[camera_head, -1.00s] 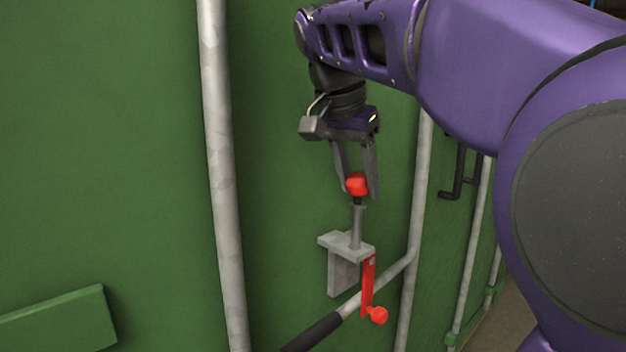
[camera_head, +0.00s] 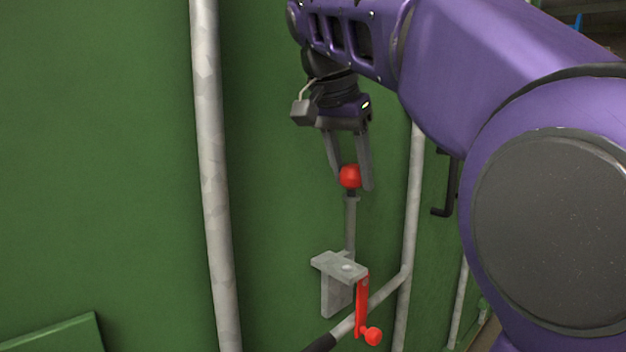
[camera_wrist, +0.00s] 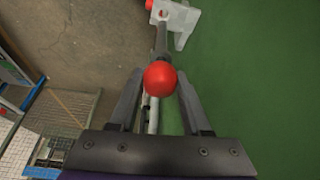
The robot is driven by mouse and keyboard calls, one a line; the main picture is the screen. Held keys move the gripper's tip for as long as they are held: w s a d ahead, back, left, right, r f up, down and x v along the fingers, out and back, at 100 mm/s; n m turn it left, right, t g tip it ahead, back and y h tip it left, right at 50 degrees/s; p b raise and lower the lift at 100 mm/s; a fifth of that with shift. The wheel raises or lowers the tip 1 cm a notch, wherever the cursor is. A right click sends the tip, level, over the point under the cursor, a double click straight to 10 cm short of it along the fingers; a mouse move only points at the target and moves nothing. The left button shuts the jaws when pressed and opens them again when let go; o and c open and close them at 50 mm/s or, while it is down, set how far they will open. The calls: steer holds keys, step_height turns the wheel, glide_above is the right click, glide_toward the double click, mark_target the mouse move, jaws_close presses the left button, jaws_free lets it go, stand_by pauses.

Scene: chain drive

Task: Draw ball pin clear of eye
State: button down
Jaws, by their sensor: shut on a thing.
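The ball pin has a red ball head (camera_head: 350,176) and a grey shaft (camera_head: 350,225). My gripper (camera_head: 350,182) is shut on the red ball and holds the pin upright above the grey bracket (camera_head: 328,262). A round eye (camera_head: 347,267) shows in the bracket's top plate. The shaft's lower end appears just above or behind the plate; the exact gap is hard to tell. In the wrist view the red ball (camera_wrist: 160,79) sits between the fingertips, with the shaft reaching toward the bracket (camera_wrist: 183,22) and its eye (camera_wrist: 163,14).
A red crank (camera_head: 361,305) with a red knob (camera_head: 373,336) hangs at the bracket's front. A vertical grey pipe (camera_head: 210,170) stands left, another (camera_head: 412,210) right, and a diagonal bar (camera_head: 385,290) passes behind. The green wall (camera_head: 280,200) lies close behind.

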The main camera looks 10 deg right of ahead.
steer(key=shift+r, duration=1.3)
steer(key=shift+s, duration=0.1)
